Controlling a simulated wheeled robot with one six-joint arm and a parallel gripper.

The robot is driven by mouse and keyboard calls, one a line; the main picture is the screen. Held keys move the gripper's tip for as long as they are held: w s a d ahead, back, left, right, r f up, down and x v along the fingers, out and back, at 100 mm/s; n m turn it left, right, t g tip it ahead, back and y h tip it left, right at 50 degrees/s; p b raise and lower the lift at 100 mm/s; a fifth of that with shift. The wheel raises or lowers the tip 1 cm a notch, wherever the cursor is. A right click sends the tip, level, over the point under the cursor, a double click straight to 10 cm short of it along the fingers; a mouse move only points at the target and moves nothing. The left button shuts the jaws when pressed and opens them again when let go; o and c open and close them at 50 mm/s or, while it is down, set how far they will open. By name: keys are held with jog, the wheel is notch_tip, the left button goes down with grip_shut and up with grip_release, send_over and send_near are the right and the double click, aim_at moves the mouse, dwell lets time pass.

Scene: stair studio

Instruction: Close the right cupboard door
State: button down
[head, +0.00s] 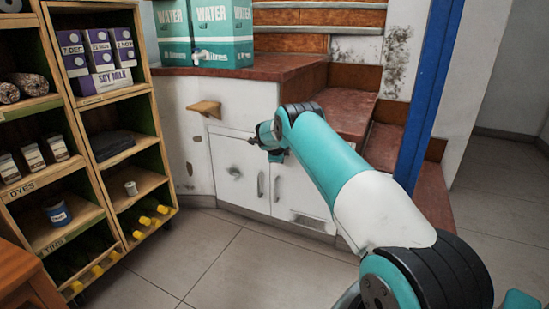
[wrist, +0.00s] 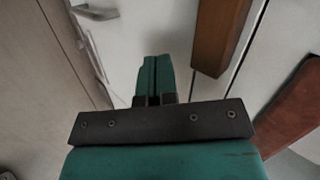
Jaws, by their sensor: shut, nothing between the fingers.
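The white cupboard under the stair landing has a left door (head: 232,165) and a right door (head: 300,193), each with a small upright handle near the middle seam. The right door looks about flush with the left one; my arm hides its upper part, so I cannot tell if a small gap remains. My gripper (head: 254,139) is in front of the upper part of the cupboard, near the doors' top edge. In the wrist view my gripper (wrist: 154,75) has its teal fingers together and empty, with a pale panel behind them and metal handles (wrist: 94,12) at upper left.
A small wooden ledge (head: 205,108) sticks out of the wall at the upper left of the cupboard. A wooden shelf unit (head: 150,88) stands at left. Red-brown steps (head: 347,112) and a blue post (head: 428,95) are at right. The tiled floor (head: 235,262) in front is clear.

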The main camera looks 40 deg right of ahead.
jog(key=s+a+r+p, duration=0.4)
jog(key=a+r+p, duration=0.2)
jog(key=a, duration=0.4)
jog(key=shift+a+r, duration=0.25)
jog(key=shift+r, duration=0.15)
jog(key=shift+s+a, duration=0.1)
